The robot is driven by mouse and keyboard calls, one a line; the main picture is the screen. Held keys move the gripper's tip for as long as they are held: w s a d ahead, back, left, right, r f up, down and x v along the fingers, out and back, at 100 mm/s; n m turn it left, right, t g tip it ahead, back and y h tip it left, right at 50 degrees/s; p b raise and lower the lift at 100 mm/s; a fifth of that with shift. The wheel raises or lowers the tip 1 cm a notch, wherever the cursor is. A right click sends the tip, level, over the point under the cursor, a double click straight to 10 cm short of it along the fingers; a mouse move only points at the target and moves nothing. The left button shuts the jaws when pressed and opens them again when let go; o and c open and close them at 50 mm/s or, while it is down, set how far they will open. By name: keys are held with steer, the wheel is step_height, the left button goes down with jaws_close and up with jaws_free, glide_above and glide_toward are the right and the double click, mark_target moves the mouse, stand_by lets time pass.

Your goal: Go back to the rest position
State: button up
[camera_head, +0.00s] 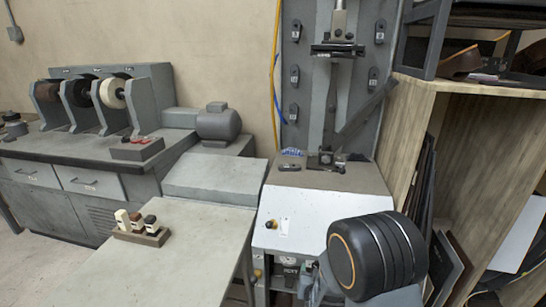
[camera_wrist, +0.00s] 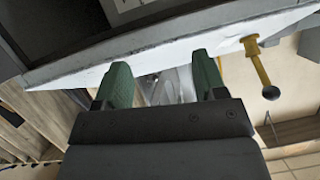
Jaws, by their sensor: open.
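My gripper (camera_wrist: 162,82) shows in the wrist view with its two green fingers apart. Nothing is seen held between them. In the head view my arm's dark, rounded joint stands at the lower right, in front of the stitching machine (camera_head: 305,210), and the gripper itself cannot be made out clearly. In the wrist view the machine's white panel (camera_wrist: 215,42) crosses just beyond the fingers. I cannot tell whether they touch it.
A brass lever with a dark knob (camera_wrist: 270,92) sticks out right of the fingers. A wooden shelf (camera_head: 475,140) stands right of the machine. A grey table (camera_head: 150,270) with a small block holder (camera_head: 142,237) is at left; grinding wheels (camera_head: 112,93) stand behind.

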steer(key=s+r+n+g+y+p, duration=0.1)
steer(key=s+r+g+p, duration=0.25)
steer(key=r+p, duration=0.8)
steer(key=s+r+n+g+y+p, duration=0.1)
steer(key=s+r+g+y+p, duration=0.25)
steer(key=r, duration=1.45)
steer(key=s+d+r+n+g+h+p, duration=0.1)
steer(key=s+d+r+g+h+p, duration=0.1)
steer(key=s+r+p, duration=0.4)
steer(key=s+d+r+g, duration=0.1)
steer(key=s+r, duration=0.2)
steer(key=s, duration=0.2)
steer(key=shift+r+h, duration=0.35)
steer(key=shift+d, duration=0.1)
